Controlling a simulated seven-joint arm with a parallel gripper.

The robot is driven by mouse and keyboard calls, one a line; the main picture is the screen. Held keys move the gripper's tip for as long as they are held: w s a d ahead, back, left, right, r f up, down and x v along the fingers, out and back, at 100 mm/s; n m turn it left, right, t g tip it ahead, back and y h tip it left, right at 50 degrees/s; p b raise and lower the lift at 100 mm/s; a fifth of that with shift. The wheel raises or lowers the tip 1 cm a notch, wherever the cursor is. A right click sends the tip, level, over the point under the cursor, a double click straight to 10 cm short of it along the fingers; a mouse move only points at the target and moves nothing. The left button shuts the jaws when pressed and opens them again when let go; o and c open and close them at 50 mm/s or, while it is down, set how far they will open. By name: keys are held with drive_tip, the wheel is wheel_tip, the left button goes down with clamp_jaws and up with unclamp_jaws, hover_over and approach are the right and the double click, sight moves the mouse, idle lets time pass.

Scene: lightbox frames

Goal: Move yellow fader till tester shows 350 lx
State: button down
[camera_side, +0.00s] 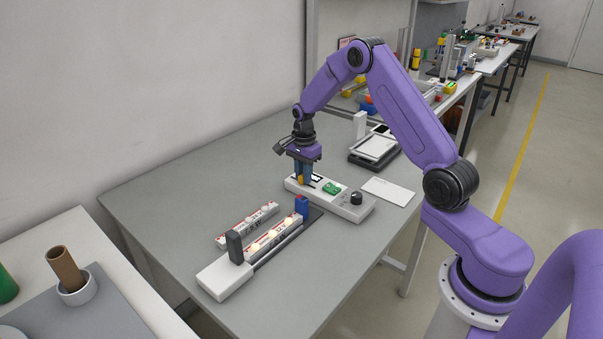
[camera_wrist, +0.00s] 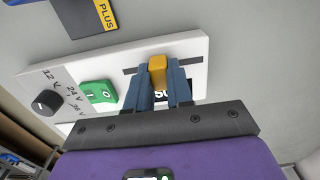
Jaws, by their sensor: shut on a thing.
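The yellow fader (camera_wrist: 158,70) sits in a dark slot on the white control box (camera_wrist: 190,47). My gripper (camera_wrist: 158,77) is shut on it, with one blue finger on each side. In the side view my gripper (camera_side: 304,178) reaches down to the far left end of the control box (camera_side: 340,203). A dark-on-white readout (camera_wrist: 166,93) lies behind the fingers in the wrist view; only part of its digits shows, and I cannot read the full value. The box also bears a green switch (camera_wrist: 99,92) and a black knob (camera_wrist: 46,102). I cannot make out a separate tester with an lx value.
A holder with a blue end block (camera_side: 302,206) and a dark end block (camera_side: 235,247) carries a strip with glowing lamps (camera_side: 272,236). Another lamp strip (camera_side: 247,225) lies beside it. A white card (camera_side: 388,191) and a panel device (camera_side: 375,147) are behind.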

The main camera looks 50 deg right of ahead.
drive_tip(key=shift+f, duration=0.1)
drive_tip(key=c, duration=1)
unclamp_jaws()
wheel_tip(320, 180, up, 18)
drive_tip(key=shift+f, duration=0.25)
